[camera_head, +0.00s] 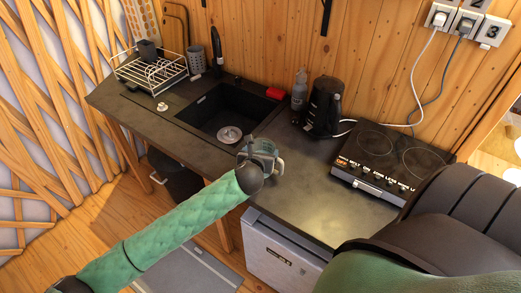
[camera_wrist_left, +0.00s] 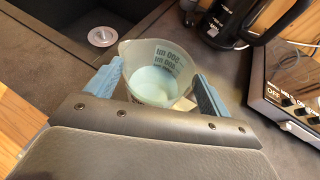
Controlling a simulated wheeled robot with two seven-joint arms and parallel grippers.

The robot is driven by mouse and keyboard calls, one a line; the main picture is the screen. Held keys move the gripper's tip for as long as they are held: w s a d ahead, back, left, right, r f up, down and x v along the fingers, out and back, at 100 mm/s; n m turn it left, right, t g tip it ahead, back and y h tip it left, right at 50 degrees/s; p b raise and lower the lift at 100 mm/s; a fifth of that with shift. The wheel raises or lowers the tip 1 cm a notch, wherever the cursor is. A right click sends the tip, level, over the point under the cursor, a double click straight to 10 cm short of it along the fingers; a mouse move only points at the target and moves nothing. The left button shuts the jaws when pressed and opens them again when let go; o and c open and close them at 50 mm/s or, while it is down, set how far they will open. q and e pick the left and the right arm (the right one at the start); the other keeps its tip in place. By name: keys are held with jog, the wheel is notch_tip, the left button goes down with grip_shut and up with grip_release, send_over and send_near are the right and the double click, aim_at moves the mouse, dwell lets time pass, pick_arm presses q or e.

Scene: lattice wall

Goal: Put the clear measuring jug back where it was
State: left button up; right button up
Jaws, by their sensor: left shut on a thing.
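The clear measuring jug (camera_wrist_left: 157,72) is between the two blue fingers of my left gripper (camera_wrist_left: 160,85) in the left wrist view. It has dark printed marks and looks pale inside. In the head view my left gripper (camera_head: 262,158) is over the front part of the dark counter, just right of the sink, and the jug (camera_head: 262,148) is mostly hidden by it. The gripper is shut on the jug. I cannot tell whether the jug's base touches the counter. My right gripper does not show; a dark arm part of mine fills the lower right.
A sunken black sink (camera_head: 228,110) lies behind and left of the gripper. A black kettle (camera_head: 324,106), a soap bottle (camera_head: 299,90) and a hob (camera_head: 390,160) stand to the right. A dish rack (camera_head: 150,72) is at the far left. Bare counter (camera_head: 312,195) lies right of the gripper.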

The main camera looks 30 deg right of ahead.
pick_arm(q)
jog(key=shift+f, duration=0.25)
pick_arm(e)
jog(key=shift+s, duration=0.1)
pick_arm(q)
jog(key=o, duration=1.4)
jog(key=b+v, duration=0.4)
jog(key=v, duration=0.8)
jog(key=shift+r+b, duration=0.1)
jog(key=shift+b, duration=0.2)
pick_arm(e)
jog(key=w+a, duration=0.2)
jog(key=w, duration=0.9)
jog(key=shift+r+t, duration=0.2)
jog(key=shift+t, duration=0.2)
